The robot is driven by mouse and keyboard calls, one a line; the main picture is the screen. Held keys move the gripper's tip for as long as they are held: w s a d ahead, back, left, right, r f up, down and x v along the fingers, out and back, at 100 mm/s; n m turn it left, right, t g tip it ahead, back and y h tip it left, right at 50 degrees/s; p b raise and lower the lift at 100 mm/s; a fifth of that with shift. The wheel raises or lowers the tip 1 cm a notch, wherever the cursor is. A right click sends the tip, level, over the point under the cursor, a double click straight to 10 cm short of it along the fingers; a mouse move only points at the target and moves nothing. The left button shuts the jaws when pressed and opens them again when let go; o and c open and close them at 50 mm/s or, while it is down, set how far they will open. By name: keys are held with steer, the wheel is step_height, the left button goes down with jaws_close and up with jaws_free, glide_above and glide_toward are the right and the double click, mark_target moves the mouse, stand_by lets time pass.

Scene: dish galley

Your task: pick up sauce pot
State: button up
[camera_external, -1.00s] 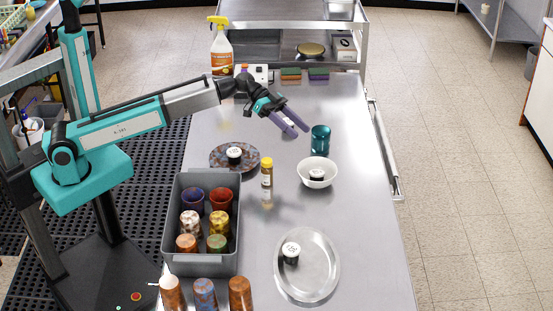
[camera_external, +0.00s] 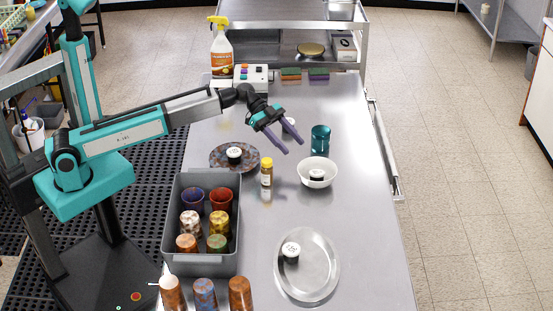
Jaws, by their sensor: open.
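Small dark pots with white lids, likely sauce pots, stand in several places. One pot (camera_external: 234,154) is on a speckled plate (camera_external: 216,165), one (camera_external: 317,175) is in a white bowl (camera_external: 328,181), and one (camera_external: 291,251) is on an oval metal tray (camera_external: 318,283). A small white-topped thing (camera_external: 290,121) shows just behind my gripper's fingers, mostly hidden; I cannot tell if it is another pot. My gripper (camera_external: 292,146) is open and empty, its purple fingers angled down over the counter, behind and between the plate and bowl.
A teal cup (camera_external: 320,139) stands close right of my gripper. A yellow-capped bottle (camera_external: 267,172) stands in front of it. A grey bin (camera_external: 203,264) holds several cups. The counter's right side (camera_external: 365,215) is clear.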

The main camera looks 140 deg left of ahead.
steer(key=p, duration=0.1)
glide_toward(315, 172)
steer(key=x, duration=0.2)
steer(key=shift+w+a, duration=0.15)
steer(key=shift+w, duration=0.25)
steer(key=shift+w+f, duration=0.4)
steer(key=shift+w, duration=0.15)
steer(key=shift+p, duration=0.3)
steer(key=shift+p+x, duration=0.95)
steer(key=shift+x, duration=1.5)
steer(key=shift+f, duration=0.25)
steer(key=shift+f, duration=0.2)
steer(key=c, duration=0.8)
steer(key=shift+c, duration=0.5)
steer(key=shift+r, duration=0.25)
